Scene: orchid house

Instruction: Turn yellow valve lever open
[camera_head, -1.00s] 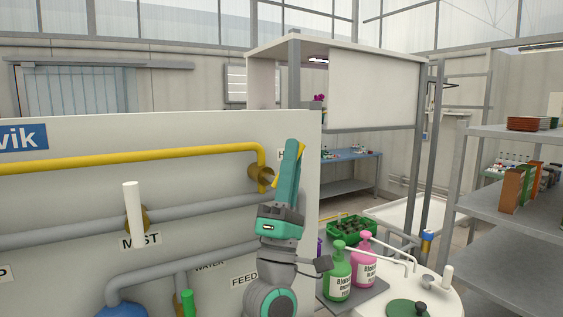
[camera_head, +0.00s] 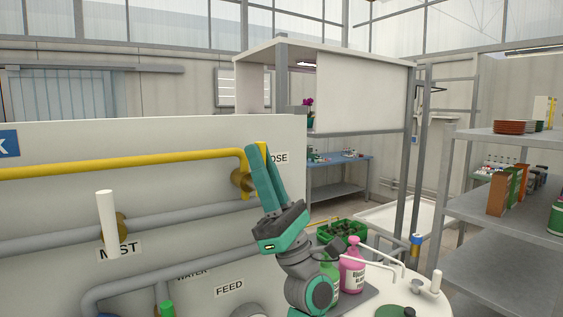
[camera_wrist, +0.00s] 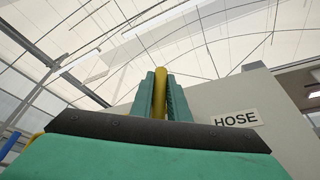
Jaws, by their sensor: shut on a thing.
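The yellow valve lever (camera_head: 262,149) stands nearly upright at the right end of the yellow pipe, by a brass valve body (camera_head: 239,180) on the pale panel. My gripper (camera_head: 256,152) is shut on the lever, and its teal fingers hide much of it in the head view. In the wrist view the lever (camera_wrist: 160,92) shows as a yellow bar between the two fingers (camera_wrist: 159,95) and sticks up a little past their tips. A HOSE label (camera_wrist: 236,118) is on the panel to the right of the fingers.
The panel (camera_head: 190,137) also carries grey pipes and a white lever (camera_head: 107,224) above a MIST label. Right of my arm are a pink bottle (camera_head: 352,270), a green bottle and a dark green tray (camera_head: 341,231). Grey shelving (camera_head: 480,210) stands at the far right.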

